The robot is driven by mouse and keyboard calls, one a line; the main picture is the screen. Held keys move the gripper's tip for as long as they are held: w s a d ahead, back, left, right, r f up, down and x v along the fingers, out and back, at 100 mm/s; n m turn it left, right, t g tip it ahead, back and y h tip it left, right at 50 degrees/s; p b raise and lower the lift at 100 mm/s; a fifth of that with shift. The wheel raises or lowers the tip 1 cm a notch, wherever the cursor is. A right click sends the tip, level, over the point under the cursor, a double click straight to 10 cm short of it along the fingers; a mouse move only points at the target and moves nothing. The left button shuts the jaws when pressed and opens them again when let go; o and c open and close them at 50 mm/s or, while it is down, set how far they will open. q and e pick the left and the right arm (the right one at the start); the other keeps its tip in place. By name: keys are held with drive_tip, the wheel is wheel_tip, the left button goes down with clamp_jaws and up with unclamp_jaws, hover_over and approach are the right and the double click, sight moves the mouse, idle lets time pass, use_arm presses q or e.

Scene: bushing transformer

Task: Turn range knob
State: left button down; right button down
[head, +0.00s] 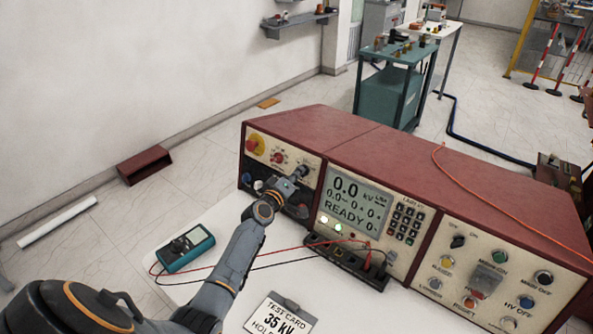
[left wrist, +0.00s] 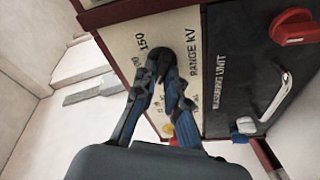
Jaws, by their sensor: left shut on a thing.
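The range knob (left wrist: 165,57) is a dark round knob on a cream panel marked RANGE KV, with a 150 mark beside it in the left wrist view. My left gripper (left wrist: 164,82) is shut on the knob, its two fingers on either side of it. In the head view my left gripper (head: 297,175) reaches the left section of the red test console (head: 285,122), and it hides the knob there. My right gripper is in neither view.
A teal meter (head: 186,248) with red and black leads lies on the white table (head: 215,300), near a test card (head: 280,318). The lit display (head: 353,203) reads READY. A red switch (left wrist: 292,27) and a metal handle (left wrist: 277,97) are close to my gripper.

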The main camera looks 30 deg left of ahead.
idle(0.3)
use_arm(q)
drive_tip(key=c, duration=1.4)
unclamp_jaws()
drive_tip(key=s, duration=0.4)
drive_tip(key=s+d+r, duration=0.1)
drive_tip(key=s, duration=0.7)
drive_tip(key=shift+d+r, duration=0.2)
drive_tip(key=shift+f, duration=0.1)
